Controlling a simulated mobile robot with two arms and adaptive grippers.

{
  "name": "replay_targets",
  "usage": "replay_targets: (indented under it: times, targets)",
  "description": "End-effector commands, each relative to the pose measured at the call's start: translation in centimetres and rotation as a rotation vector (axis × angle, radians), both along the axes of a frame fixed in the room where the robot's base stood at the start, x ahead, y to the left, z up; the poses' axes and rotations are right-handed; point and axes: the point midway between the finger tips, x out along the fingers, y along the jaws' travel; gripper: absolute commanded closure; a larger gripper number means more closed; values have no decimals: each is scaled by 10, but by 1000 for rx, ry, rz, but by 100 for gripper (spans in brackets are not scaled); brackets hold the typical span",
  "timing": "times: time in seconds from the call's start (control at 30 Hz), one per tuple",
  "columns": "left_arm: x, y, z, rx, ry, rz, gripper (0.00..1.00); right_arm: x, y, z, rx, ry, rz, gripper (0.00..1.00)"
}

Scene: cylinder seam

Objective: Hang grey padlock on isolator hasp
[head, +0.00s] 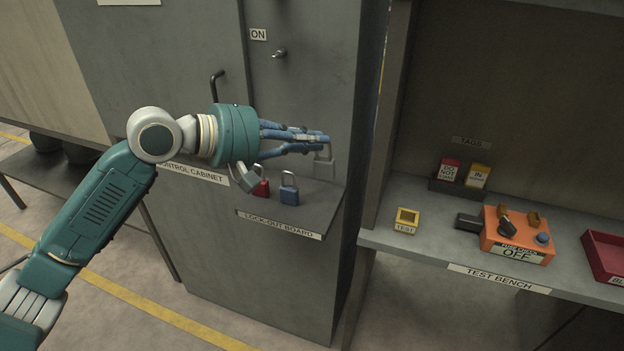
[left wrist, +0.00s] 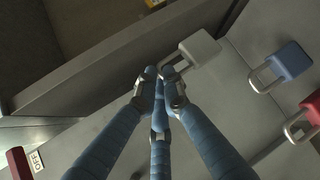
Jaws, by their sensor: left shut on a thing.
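The grey padlock (head: 325,169) is under the fingertips of my left gripper (head: 322,142), at the right end of the lock-out board ledge. In the left wrist view the gripper (left wrist: 160,88) is shut on the shackle of the grey padlock (left wrist: 200,48), and its body sticks out beyond the fingers. I cannot tell whether the padlock touches the ledge. The isolator hasp cannot be made out; my arm covers part of the cabinet front. An ON label (head: 258,34) and a small lever (head: 279,54) show above. My right gripper is not in view.
A blue padlock (head: 289,187) and a red padlock (head: 262,188) stand on the lock-out board (head: 322,198), left of the grey one. A cabinet side wall rises close on the right.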

Motion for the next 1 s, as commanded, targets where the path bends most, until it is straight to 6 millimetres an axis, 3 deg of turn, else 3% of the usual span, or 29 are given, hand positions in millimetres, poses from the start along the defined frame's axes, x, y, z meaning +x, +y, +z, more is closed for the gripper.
replay_targets:
  times: [0.1,0.2,0.47,0.63,0.87,0.9,0.97,1.0]
  targets:
    - [0,0,-29,0,4,1,100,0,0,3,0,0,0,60]
    - [0,0,-44,0,1,0,100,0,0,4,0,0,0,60]
    - [0,1,-71,0,3,2,100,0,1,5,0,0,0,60]
    - [0,0,-88,-2,1,1,100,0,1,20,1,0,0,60]
    - [0,0,-92,-1,-2,0,100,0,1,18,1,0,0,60]
    - [0,0,-93,0,0,0,85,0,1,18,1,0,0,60]
    - [0,0,-93,0,0,0,74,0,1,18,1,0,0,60]
    - [0,0,-93,0,0,0,74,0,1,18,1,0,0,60]
